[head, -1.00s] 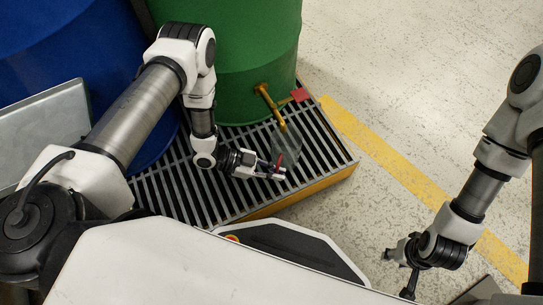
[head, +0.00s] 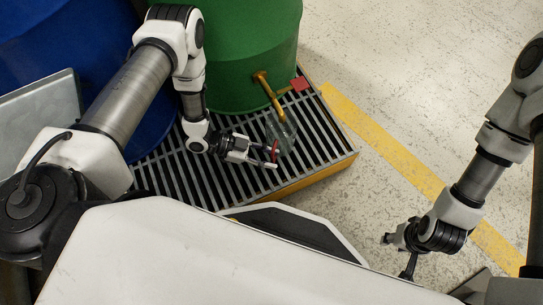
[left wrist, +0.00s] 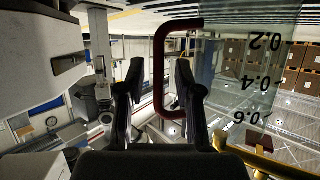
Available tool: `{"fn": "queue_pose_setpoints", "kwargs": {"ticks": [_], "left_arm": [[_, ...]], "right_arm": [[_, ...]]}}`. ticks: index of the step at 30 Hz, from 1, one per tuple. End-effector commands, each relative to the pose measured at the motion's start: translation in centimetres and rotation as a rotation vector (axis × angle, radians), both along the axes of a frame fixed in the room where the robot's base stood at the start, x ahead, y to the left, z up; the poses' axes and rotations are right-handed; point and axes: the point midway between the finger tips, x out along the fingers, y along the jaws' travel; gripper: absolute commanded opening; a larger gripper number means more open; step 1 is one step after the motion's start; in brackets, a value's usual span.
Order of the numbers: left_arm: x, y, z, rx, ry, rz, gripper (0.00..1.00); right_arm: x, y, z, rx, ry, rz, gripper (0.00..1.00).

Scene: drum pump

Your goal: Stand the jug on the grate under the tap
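The clear jug (head: 284,134) with a red handle stands upright, seemingly on the grate (head: 315,161), below the brass tap's (head: 271,95) outlet. Its exact contact with the grate is hard to see through the clear wall. My left gripper (head: 273,157) is at the handle. In the left wrist view the handle (left wrist: 159,75) lies between the two spread fingers (left wrist: 160,88), with gaps on both sides. The jug's marked wall (left wrist: 245,75) is to the right there. My right gripper (head: 397,254) hangs over the floor, away from the jug; its fingers are too small to read.
The green drum (head: 250,60) carrying the tap stands behind the jug, and a blue drum (head: 60,40) is at the left. A red tag or lever (head: 300,84) is by the tap. A yellow floor line (head: 385,150) runs past the platform; the floor beyond is clear.

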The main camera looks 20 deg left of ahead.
Motion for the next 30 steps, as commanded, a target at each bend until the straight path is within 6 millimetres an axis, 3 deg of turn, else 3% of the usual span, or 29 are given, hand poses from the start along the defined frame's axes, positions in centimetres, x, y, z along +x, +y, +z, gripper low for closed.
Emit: {"fn": "queue_pose_setpoints", "kwargs": {"ticks": [9,15,19,23,27,30], "left_arm": [[-1.4,7.2,3.7,0.002,-0.001,0.006,0.34],[-2.1,9.9,4.4,0.001,-0.001,0.002,0.34],[-2.1,10.1,4.3,0.001,0.002,0.004,0.34],[-1.2,9.0,4.4,0.023,0.05,0.069,0.34],[0.4,6.8,4.6,0.119,0.234,0.295,0.34],[-0.2,6.1,4.6,0.235,0.432,0.503,0.34]], "right_arm": [[0.0,0.0,4.5,0.0,0.0,0.0,0.4],[0.0,0.0,5.5,0.0,0.0,0.0,0.4],[0.0,0.0,5.4,0.0,0.0,0.0,0.4],[0.0,0.0,5.4,0.0,0.0,0.0,0.4],[0.0,0.0,5.4,0.0,0.0,0.0,0.4],[0.0,0.0,5.4,0.0,0.0,0.0,0.4]]}}
